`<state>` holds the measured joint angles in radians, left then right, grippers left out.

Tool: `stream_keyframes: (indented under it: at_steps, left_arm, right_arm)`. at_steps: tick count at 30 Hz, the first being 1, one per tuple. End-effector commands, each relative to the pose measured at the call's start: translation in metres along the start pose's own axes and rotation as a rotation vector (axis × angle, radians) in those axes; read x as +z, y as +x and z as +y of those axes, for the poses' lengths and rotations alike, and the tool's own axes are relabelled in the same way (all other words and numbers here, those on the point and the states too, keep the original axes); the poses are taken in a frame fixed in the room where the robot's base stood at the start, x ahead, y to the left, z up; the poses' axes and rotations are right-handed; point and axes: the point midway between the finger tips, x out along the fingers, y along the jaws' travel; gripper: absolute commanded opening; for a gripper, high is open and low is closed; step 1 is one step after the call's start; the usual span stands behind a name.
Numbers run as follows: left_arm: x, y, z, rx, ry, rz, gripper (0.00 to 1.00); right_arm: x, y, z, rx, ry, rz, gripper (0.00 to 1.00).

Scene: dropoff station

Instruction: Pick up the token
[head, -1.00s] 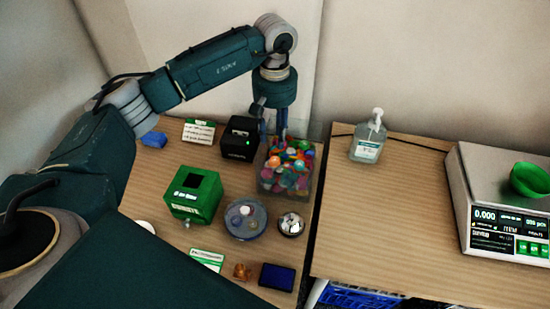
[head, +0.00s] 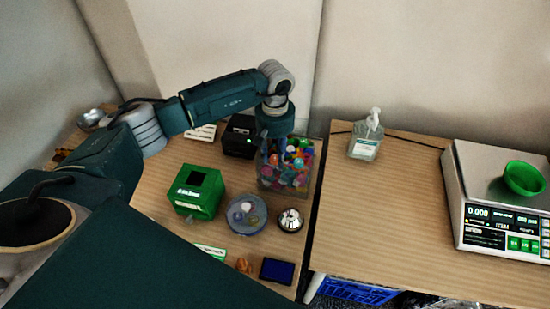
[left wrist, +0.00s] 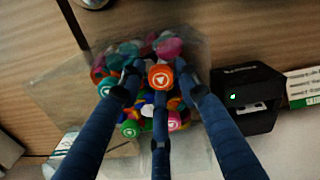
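A clear square bin (head: 262,184), full of colourful round tokens, stands on the left table. In the left wrist view, an orange token with a white triangle (left wrist: 161,77) lies on top of the pile, between my fingertips. My left gripper (head: 274,155) points down at the bin's mouth, and its three fingers (left wrist: 160,84) are spread around the orange token. They look open, with gaps at the sides; whether any finger touches a token, I cannot tell. My right gripper is not in view.
A black device (head: 240,134) stands close behind the bin, left of it. A green box (head: 199,192), a blue round dish (head: 246,214), a bell (head: 290,220) and a blue pad (head: 277,271) are nearby. Right table: sanitizer bottle (head: 366,137), scale (head: 490,228), green bowl (head: 524,178).

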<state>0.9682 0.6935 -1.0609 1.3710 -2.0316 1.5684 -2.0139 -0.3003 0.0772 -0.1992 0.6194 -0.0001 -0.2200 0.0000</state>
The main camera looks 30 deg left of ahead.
Motion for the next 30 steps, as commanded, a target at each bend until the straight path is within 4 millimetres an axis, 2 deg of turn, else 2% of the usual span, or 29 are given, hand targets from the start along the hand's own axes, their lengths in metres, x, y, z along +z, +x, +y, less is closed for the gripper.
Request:
stream_keyframes:
  at_steps: [1,2,3,14,20,26,30]
  left_arm:
    - [0.000,0.000,0.000,0.000,0.000,0.000,0.21]
    - [0.000,0.000,0.000,0.000,0.000,0.000,0.15]
    - [0.000,0.000,0.000,0.000,0.000,0.000,0.14]
    - [0.000,-0.001,0.000,0.001,0.000,0.000,0.14]
    - [-0.001,-0.013,0.001,0.002,-0.001,0.002,0.14]
    - [-0.002,-0.047,0.001,0.004,0.000,0.006,0.14]
    - [-0.002,-0.082,0.001,0.004,0.001,0.006,0.14]
  right_arm:
    - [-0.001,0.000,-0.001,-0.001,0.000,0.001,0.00]
    - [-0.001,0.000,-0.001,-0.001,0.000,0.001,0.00]
    - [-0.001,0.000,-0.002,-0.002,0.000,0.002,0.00]
    - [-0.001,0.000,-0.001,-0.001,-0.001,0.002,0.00]
    - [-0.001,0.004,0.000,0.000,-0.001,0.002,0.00]
    - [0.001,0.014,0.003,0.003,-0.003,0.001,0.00]
    - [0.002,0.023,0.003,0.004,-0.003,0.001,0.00]
